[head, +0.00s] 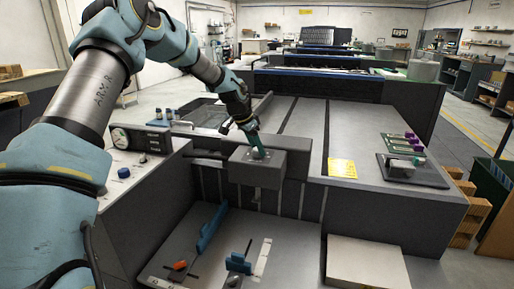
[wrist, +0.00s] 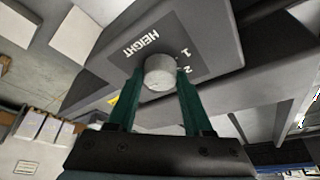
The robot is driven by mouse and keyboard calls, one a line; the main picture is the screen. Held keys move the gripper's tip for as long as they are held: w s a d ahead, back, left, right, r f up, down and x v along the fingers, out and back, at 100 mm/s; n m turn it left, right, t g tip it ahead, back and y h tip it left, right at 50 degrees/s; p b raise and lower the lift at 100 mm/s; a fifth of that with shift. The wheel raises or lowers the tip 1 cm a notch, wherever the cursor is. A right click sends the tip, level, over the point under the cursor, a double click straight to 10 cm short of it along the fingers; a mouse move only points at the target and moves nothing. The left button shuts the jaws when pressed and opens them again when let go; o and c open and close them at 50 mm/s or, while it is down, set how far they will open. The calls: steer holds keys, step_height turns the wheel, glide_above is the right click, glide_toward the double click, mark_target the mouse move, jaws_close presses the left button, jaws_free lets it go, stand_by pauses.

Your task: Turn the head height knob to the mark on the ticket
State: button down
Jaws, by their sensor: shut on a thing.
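The height knob (wrist: 159,72) is a pale grey round knob on a dark plate lettered HEIGHT, with marks 1 and 2 beside it in the wrist view. My gripper (wrist: 160,78) has its two green fingers closed on opposite sides of the knob. In the head view my gripper (head: 257,150) reaches down to the top of a dark grey head block (head: 257,173), where the knob is mostly hidden. I cannot make out a pointer on the knob. A yellow card (head: 342,168) with dark print lies right of the block; its print is too small to read.
A round dial gauge (head: 120,138) and a blue knob (head: 124,172) are on the left panel. The grey deck between card and tray is clear.

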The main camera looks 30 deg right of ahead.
steer(key=shift+m, duration=0.5)
steer(key=shift+c, duration=1.5)
jaws_free()
steer(key=b+v, duration=0.3)
steer(key=v, duration=0.7)
steer(key=shift+r, duration=0.35)
steer(key=shift+w+a, duration=0.1)
steer(key=shift+a, duration=0.05)
steer(key=s+a+f+n+y, duration=0.1)
steer(key=s+a+n, duration=0.4)
steer(key=a, duration=0.8)
steer(key=s+a+f+n+y, duration=0.2)
steer(key=s+a+f+n, duration=0.2)
steer(key=a, duration=0.9)
steer(key=s+a+f+n+t+y, duration=0.1)
steer(key=s+a+f+n, duration=0.1)
steer(key=s+a+n, duration=0.5)
steer(key=s+a, duration=0.3)
steer(key=a, duration=0.4)
steer(key=shift+s+n, duration=0.3)
steer(key=shift+n, duration=0.1)
